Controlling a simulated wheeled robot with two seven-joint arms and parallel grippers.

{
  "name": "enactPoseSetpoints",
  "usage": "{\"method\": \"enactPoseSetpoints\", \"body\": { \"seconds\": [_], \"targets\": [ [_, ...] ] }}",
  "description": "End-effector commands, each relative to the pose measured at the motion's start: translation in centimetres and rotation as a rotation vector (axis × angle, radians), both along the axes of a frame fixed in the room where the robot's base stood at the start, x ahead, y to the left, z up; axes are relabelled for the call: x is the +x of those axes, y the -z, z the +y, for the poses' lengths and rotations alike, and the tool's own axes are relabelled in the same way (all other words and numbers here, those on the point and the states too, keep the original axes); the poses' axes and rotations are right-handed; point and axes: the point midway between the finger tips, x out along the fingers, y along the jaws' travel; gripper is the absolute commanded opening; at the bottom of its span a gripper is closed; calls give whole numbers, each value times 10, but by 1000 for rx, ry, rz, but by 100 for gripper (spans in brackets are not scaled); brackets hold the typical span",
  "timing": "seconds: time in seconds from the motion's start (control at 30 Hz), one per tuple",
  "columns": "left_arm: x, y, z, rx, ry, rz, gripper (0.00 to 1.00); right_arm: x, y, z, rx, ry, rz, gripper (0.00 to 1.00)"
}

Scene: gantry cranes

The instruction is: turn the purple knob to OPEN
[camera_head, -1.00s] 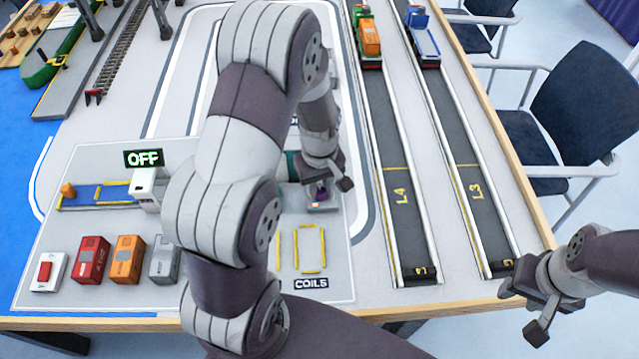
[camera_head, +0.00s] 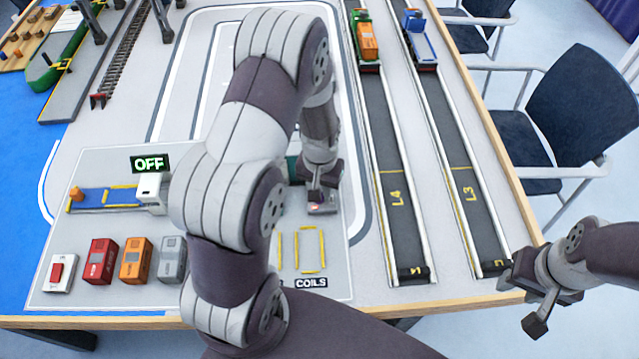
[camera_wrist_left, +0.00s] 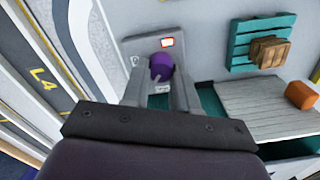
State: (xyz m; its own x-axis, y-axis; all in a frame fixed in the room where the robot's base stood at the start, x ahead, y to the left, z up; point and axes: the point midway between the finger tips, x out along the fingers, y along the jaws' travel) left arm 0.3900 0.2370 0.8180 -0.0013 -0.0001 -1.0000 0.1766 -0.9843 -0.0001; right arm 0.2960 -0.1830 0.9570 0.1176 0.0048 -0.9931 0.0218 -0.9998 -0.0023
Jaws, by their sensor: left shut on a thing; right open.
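The purple knob (camera_wrist_left: 162,67) sits on a small grey box (camera_wrist_left: 135,50) with a small red-and-white display (camera_wrist_left: 167,42). The box (camera_head: 322,209) also shows in the head view, near the right edge of the grey board. My left gripper (camera_wrist_left: 165,85) is shut on the knob, with a finger on either side of it. In the head view my left gripper (camera_head: 318,188) points down over the box and mostly hides the knob. The display text is too small to read. My right gripper (camera_head: 522,302) is open and empty, off the table's right front corner.
An OFF sign (camera_head: 150,163) stands at the board's back left. Red (camera_head: 101,262), orange (camera_head: 135,260) and grey (camera_head: 172,259) blocks stand in front of it. In the wrist view a brown crate (camera_wrist_left: 268,51) sits on a teal pallet (camera_wrist_left: 243,42). Lane L4 (camera_head: 398,200) is clear nearby.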

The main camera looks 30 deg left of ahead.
Motion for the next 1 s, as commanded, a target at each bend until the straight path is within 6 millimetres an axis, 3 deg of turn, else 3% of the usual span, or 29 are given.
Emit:
{"method": "enactPoseSetpoints", "body": {
  "seconds": [0.6,1.0],
  "targets": [
    [1,-2,-2,1,571,-3,0,0,-29,0,0,0,0,43],
    [1,-2,-3,2,821,-5,0,0,-37,0,0,0,0,43]
  ]
}}
